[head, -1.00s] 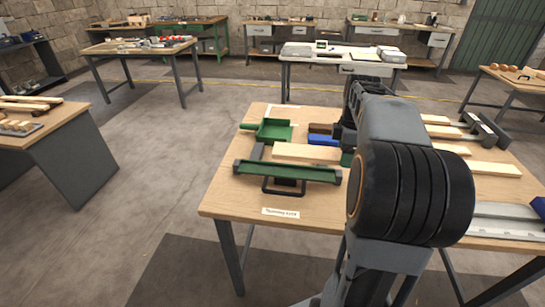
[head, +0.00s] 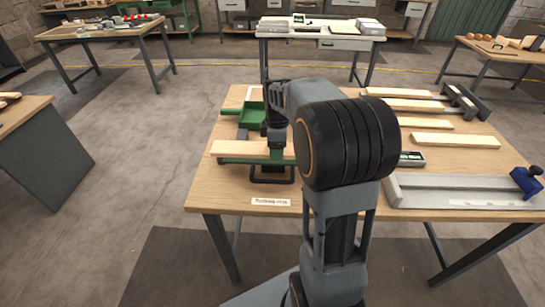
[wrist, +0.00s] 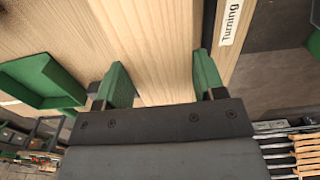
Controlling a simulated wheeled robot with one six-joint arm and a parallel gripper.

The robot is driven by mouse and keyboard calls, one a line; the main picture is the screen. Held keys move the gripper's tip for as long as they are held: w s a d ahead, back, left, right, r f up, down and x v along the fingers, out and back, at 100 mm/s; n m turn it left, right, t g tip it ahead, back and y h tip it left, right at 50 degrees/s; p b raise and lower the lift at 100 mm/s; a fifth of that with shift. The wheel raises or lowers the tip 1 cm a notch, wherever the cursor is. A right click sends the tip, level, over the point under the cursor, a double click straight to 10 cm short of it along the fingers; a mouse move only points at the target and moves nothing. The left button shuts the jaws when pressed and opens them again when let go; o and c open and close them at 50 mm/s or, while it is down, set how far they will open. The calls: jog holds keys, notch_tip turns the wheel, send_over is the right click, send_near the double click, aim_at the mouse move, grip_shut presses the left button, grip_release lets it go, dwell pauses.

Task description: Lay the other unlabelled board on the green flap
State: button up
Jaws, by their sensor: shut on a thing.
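A pale wooden board (head: 232,147) lies lengthwise along the green flap (head: 236,161), whose front edge shows just below it. My gripper (head: 275,148) is shut on this board near its right part; my arm hides the rest. In the wrist view the board (wrist: 150,45) runs between the two green fingers (wrist: 163,85). I cannot tell whether the board rests on the flap or hangs just above it. Other pale boards (head: 455,140) (head: 425,123) lie loose at the right of the table.
A green tray (head: 252,128) stands behind the flap. A white label (head: 270,202) is at the table's front edge. A long grey fixture (head: 455,190) with a blue clamp (head: 525,183) lies at the front right. Bar clamps (head: 460,98) stand at the back right.

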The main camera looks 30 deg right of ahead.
jog(key=shift+w+a+f, duration=0.1)
jog(key=shift+a+f, duration=0.15)
jog(key=shift+f, duration=0.1)
jog(key=f, duration=0.3)
jog(key=shift+w+a, duration=0.2)
jog(key=shift+a, duration=0.15)
jog(key=shift+f, duration=0.5)
jog(key=shift+f+b, duration=0.4)
jog(key=shift+f, duration=0.05)
jog(key=o, duration=1)
jog(key=shift+o, duration=0.2)
